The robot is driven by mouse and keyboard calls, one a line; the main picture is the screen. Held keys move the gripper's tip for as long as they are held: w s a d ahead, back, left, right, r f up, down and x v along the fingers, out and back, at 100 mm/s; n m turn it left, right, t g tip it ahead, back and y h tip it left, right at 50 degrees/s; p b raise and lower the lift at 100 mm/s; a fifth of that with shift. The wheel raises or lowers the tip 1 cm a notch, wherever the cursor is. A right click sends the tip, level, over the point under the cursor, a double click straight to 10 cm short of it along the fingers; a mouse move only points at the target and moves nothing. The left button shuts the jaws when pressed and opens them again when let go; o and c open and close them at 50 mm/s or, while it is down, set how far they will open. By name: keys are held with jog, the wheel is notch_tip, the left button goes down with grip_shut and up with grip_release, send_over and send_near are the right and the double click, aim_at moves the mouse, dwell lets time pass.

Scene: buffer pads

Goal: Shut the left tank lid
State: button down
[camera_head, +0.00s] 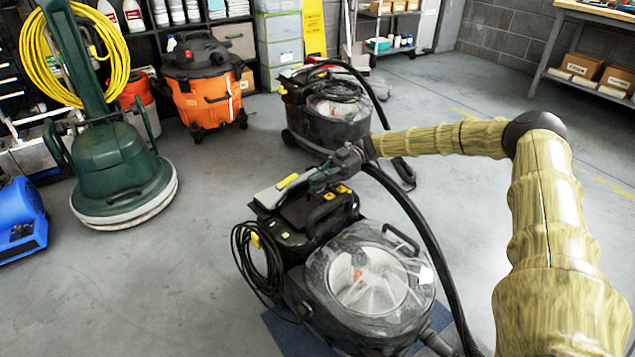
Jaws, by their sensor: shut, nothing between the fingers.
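A black cleaning machine (300,283) stands on the floor in the lower middle. Its left part is a black tank section (300,238) with yellow marks. A pale grey flat panel with a yellow strip (284,188) lies over the top of this section and looks like the left lid; I cannot tell whether it is fully shut. The right part has a clear domed lid (366,279). My gripper (319,181) reaches in from the right, just above the left section and beside the panel. It is shut and empty. Whether it touches the panel is unclear.
A black hose (428,243) arches along the machine's right side, and a coiled cord (255,262) hangs at its left. A similar machine (325,108) stands behind. A green floor polisher (120,165) and an orange vacuum (204,95) stand left. Floor at right is clear.

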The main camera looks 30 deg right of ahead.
jog(key=r, duration=0.3)
jog(key=shift+a+r+p, duration=0.3)
jog(key=shift+a, duration=0.1)
jog(key=f+p+v, duration=0.2)
jog(key=v, duration=0.7)
jog(key=shift+d, duration=0.5)
jog(key=shift+w, duration=0.1)
